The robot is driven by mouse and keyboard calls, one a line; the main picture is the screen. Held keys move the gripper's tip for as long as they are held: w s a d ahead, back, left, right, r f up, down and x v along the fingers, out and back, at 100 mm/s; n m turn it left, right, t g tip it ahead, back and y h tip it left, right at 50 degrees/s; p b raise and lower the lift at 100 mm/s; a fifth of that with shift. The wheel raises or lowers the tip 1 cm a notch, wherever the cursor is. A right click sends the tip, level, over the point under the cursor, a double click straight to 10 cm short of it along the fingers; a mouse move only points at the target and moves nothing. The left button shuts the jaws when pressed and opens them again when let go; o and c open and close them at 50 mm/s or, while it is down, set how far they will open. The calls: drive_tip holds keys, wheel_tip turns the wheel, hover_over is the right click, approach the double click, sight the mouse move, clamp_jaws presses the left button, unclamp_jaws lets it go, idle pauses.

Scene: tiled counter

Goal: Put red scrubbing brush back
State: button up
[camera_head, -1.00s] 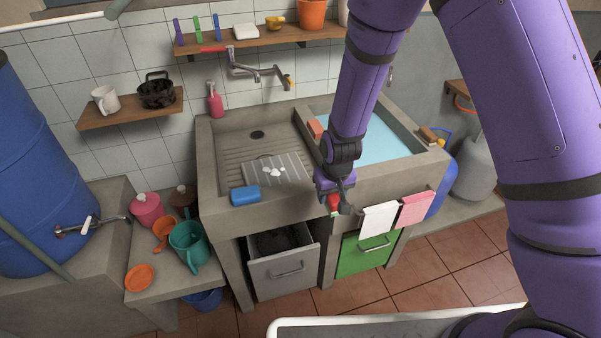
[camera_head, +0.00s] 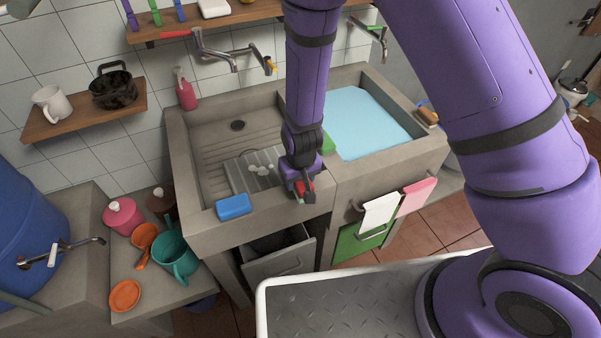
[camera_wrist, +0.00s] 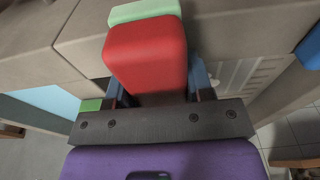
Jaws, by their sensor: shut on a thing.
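My gripper (camera_head: 305,193) is shut on the red scrubbing brush (camera_wrist: 147,55). The brush shows in the wrist view as a red block with a pale green end, between the two fingers. In the head view only a small red part of it shows at the gripper tip, which is over the front rim of the sink (camera_head: 265,222), right of the blue sponge (camera_head: 234,206). I cannot tell whether the brush touches the rim. Purple, green and blue brushes (camera_head: 156,14) stand on the wall shelf (camera_head: 160,32).
A grey ridged board (camera_head: 240,178) lies in the left basin. The right basin holds water (camera_head: 365,125); a green block (camera_head: 328,143) sits by the divider. Taps project below the shelf. An open drawer (camera_head: 282,263) and hanging towels (camera_head: 380,212) are in front. My arm hides part of the sink.

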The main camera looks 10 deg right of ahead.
drive_tip(key=shift+s+f, duration=0.1)
drive_tip(key=shift+f, duration=0.05)
drive_tip(key=o, duration=1.1)
drive_tip(key=shift+f, duration=0.15)
drive_tip(key=r, duration=0.4)
drive_tip(key=s+r, duration=0.1)
drive_tip(key=r, duration=0.7)
drive_tip(key=shift+s+d+r, duration=0.15)
drive_tip(key=shift+d+r, duration=0.1)
drive_tip(key=s+d+r+m+t+y, duration=0.1)
drive_tip(key=d+r, duration=0.6)
drive_tip(key=r, duration=0.4)
drive_tip(key=s+d+r+m+t, duration=0.1)
drive_tip(key=s+d+r, duration=0.1)
drive_tip(key=d+r, duration=0.65)
drive_tip(key=s+d+r+t, duration=0.1)
drive_tip(key=s+d+r, duration=0.3)
drive_tip(key=s+r, duration=0.2)
drive_tip(key=s+d+r+m+h, duration=0.1)
drive_tip(key=s+d+r, duration=0.3)
drive_tip(key=s+r, duration=0.3)
drive_tip(key=shift+s+d+t, duration=0.3)
drive_tip(key=shift+s+t, duration=0.1)
drive_tip(key=shift+s, duration=0.35)
